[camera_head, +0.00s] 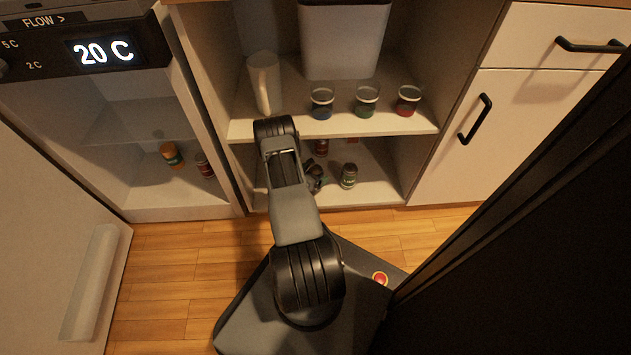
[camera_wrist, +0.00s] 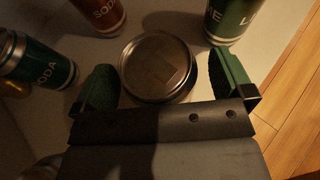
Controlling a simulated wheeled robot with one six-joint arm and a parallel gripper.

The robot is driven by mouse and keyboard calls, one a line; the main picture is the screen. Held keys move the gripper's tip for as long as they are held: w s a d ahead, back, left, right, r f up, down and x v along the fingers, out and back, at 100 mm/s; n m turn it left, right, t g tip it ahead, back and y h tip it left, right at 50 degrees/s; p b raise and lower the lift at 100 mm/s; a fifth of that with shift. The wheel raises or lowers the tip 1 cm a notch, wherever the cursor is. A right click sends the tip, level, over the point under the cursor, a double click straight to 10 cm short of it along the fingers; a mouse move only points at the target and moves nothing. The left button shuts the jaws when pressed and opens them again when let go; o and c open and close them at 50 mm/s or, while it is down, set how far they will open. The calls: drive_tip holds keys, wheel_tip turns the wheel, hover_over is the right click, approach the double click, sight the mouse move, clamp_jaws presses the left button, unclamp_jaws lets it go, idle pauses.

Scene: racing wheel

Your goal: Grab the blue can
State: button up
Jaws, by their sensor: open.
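In the wrist view my gripper (camera_wrist: 166,82) is open, with its green-padded fingers on either side of a can with a round metal lid (camera_wrist: 158,62). This can is seen from above and its side is mostly hidden, so I cannot tell its colour or whether the pads touch it. A teal soda can (camera_wrist: 38,65) is left of the left finger; whether it is blue or green is unclear in this light. In the head view my arm reaches into the lower shelf (camera_head: 372,192) of the open cabinet, and the fingers are hard to make out there.
A red soda can (camera_wrist: 100,12) and a green lime can (camera_wrist: 228,18) stand close to the fingers. Above is a shelf (camera_head: 390,127) with a white pitcher (camera_head: 264,83) and three cups. An open fridge (camera_head: 130,195) stands at left, a dark panel (camera_head: 530,240) at right.

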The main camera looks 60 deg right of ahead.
drive_tip(key=shift+d, duration=0.3)
drive_tip(key=c, duration=1.2)
drive_tip(key=shift+c, duration=0.2)
drive_tip(key=shift+r, duration=0.1)
